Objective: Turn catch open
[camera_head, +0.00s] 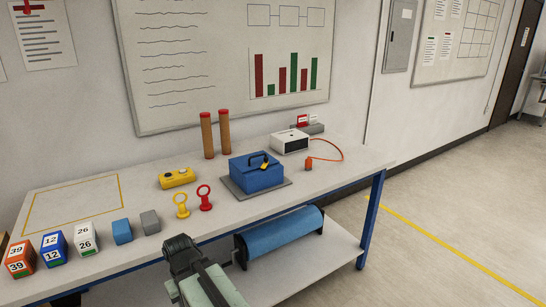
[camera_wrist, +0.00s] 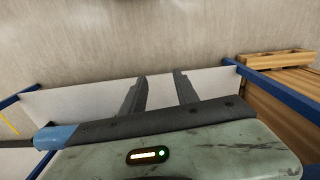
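A blue box (camera_head: 256,174) with a dark handle sits on a grey base plate (camera_head: 283,188) on the workbench. A small yellow and dark part, which looks like the catch (camera_head: 265,161), shows at its upper front edge; its exact state is too small to tell. My gripper (camera_head: 180,252) is in front of the bench's near edge, to the left of and nearer than the box. In the wrist view, the two dark fingers of my gripper (camera_wrist: 160,92) stand apart with nothing between them. The box is not in the wrist view.
On the bench top (camera_head: 120,195) stand numbered cubes (camera_head: 54,248), a yellow box with buttons (camera_head: 177,178), yellow (camera_head: 181,206) and red (camera_head: 204,198) ring-topped pieces, two brown cylinders (camera_head: 207,136) and a white device (camera_head: 290,141). A blue roll (camera_head: 280,233) lies below. A wooden pallet (camera_wrist: 285,95) shows too.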

